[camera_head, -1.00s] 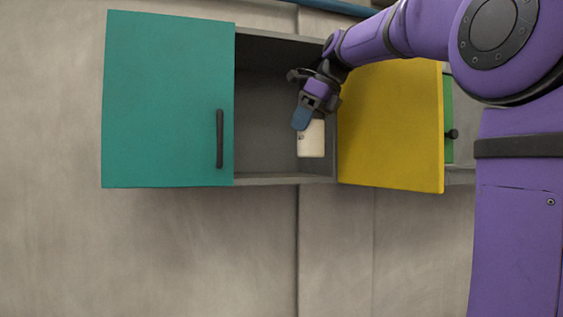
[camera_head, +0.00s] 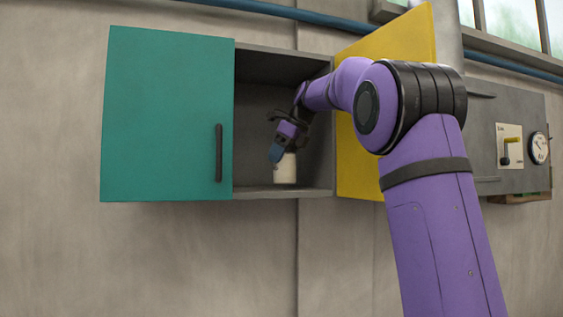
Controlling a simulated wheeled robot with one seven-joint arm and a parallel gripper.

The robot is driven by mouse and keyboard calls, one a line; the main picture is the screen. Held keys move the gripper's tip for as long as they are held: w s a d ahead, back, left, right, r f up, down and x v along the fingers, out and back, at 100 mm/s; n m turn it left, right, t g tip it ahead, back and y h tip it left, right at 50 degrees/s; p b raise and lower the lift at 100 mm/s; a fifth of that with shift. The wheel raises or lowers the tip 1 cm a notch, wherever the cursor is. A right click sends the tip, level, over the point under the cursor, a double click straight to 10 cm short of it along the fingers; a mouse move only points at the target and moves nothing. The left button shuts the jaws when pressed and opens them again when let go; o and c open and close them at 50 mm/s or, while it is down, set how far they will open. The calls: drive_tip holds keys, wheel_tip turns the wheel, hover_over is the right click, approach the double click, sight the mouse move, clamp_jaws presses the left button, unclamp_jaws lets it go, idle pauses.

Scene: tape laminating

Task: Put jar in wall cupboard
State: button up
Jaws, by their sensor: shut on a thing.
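The jar (camera_head: 286,172) is a small cream-white cylinder in the right-hand opening of the grey wall cupboard (camera_head: 268,193). It stands upright, close above or on the cupboard floor; I cannot tell if it touches. My gripper (camera_head: 277,154) reaches in from the right and above, tilted down, with its blue fingertip at the jar's top left. It is shut on the jar. The finger and its shadow hide part of the jar's top. The teal door (camera_head: 165,110) covers the left part of the cupboard. The yellow door (camera_head: 385,50) stands open on the right.
My purple arm passes in front of the yellow door. The cupboard space left of the jar is empty. A grey panel (camera_head: 518,106) with a gauge (camera_head: 540,147) and a switch plate is on the right. A blue pipe (camera_head: 300,14) runs along the wall above.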

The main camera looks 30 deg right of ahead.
drive_tip(key=shift+f, duration=0.7)
drive_tip(key=shift+f, duration=0.1)
drive_tip(key=o, duration=1.1)
drive_tip(key=shift+c, duration=0.2)
drive_tip(key=shift+v, duration=3.85)
